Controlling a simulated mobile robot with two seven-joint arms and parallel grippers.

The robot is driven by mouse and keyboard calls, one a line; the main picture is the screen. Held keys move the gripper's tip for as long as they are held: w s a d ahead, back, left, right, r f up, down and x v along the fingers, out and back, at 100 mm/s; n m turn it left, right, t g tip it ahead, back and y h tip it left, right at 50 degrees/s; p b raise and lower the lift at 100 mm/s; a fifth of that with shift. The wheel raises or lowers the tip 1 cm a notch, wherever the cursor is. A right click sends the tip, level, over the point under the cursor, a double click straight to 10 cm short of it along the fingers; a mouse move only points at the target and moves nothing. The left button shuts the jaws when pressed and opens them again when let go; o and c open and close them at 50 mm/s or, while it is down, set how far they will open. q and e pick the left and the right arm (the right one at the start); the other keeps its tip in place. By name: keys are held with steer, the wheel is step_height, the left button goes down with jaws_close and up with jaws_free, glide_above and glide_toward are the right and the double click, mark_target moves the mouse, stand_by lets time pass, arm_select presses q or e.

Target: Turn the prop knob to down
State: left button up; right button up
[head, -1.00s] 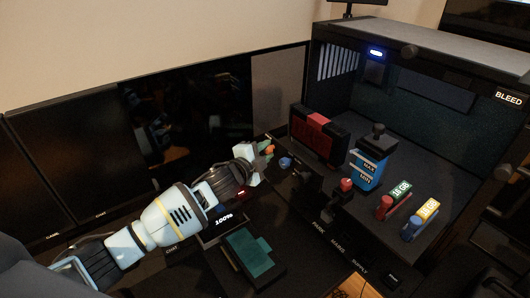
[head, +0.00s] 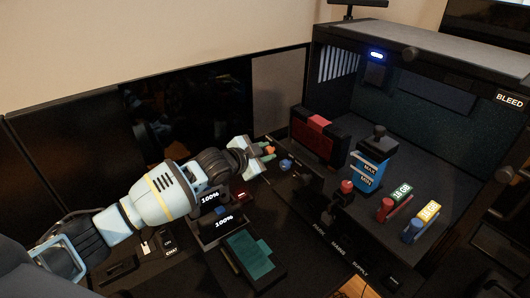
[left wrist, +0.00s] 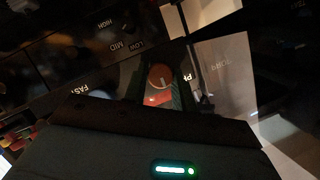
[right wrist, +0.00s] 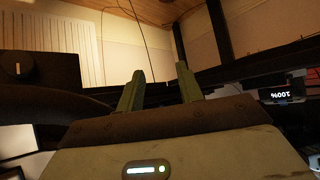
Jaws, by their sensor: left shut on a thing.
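A round orange-red knob (head: 270,150) sits on the dark console near the left end of the enclosure. In the left wrist view the knob (left wrist: 160,77) shows between the fingers, with a pale pointer line on its face. My left gripper (head: 266,151) reaches it from the left and is shut on it. Lettering beside the knob is partly covered, so I cannot read its full label. My right gripper (right wrist: 158,85) shows only in the right wrist view, its two green fingers apart with nothing between them.
A blue knob (head: 286,164) is close to the right of the orange one. Dark screens (head: 70,150) line the back left.

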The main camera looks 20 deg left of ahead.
stand_by(0.4)
arm_select(q)
steer(key=o, duration=1)
steer(key=v, duration=0.7)
steer(key=shift+s+a, duration=0.2)
steer(key=shift+s, duration=0.15)
steer(key=shift+r, duration=0.1)
